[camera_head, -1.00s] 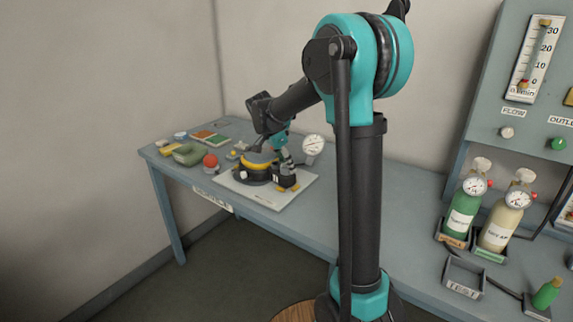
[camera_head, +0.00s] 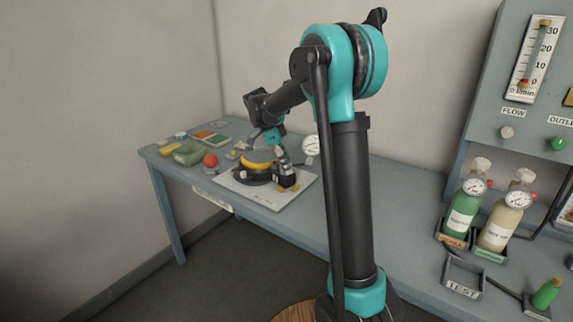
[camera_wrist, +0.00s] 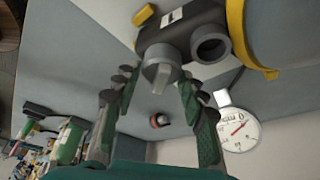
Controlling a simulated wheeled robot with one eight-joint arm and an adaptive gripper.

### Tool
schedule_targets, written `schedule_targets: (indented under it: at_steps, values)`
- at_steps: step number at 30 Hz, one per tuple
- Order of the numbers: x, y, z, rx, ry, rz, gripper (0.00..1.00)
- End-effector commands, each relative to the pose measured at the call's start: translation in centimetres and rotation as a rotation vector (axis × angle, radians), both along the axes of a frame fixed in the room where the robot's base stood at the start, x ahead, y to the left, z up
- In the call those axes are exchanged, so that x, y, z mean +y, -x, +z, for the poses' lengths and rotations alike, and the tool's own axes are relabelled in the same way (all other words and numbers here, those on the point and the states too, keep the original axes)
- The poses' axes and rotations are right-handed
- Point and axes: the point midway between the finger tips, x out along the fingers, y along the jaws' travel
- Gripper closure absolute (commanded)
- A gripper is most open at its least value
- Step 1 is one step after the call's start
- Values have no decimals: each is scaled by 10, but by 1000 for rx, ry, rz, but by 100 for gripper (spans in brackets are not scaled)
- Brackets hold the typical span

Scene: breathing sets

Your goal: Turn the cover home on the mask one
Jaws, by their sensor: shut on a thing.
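In the head view a round dark unit with a yellow ring (camera_head: 257,161) lies on a white board (camera_head: 258,198) on the bench. A black block (camera_head: 287,180) sits at its right side. In the wrist view this block (camera_wrist: 184,38) has an open round port and a grey round cap (camera_wrist: 161,73) with a raised bar. My gripper (camera_wrist: 159,84) is shut on the grey cap, one green-padded finger on each side. The cap looks like the cover, but I cannot tell how far it is turned. In the head view my gripper (camera_head: 283,160) is small and partly hidden.
A dial gauge (camera_head: 311,146) stands just behind the unit. A red ball (camera_head: 210,160) and a green case (camera_head: 188,153) are to the left. Two bottles (camera_head: 461,212) (camera_head: 499,224) and an empty TEST tray (camera_head: 464,276) are on the right. The bench between is mostly clear.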

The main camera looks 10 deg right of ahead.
Motion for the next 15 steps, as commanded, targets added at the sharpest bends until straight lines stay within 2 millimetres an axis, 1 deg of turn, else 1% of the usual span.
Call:
schedule_targets:
  at_steps: [2,3,8,9,15]
  values:
    - [-1,-1,0,-2,1,1,76]
    - [-1,-1,0,-3,1,1,56]
    - [-1,-1,0,-1,1,3,36]
    - [0,-1,0,-1,1,3,34]
    - [0,0,0,-1,0,4,34]
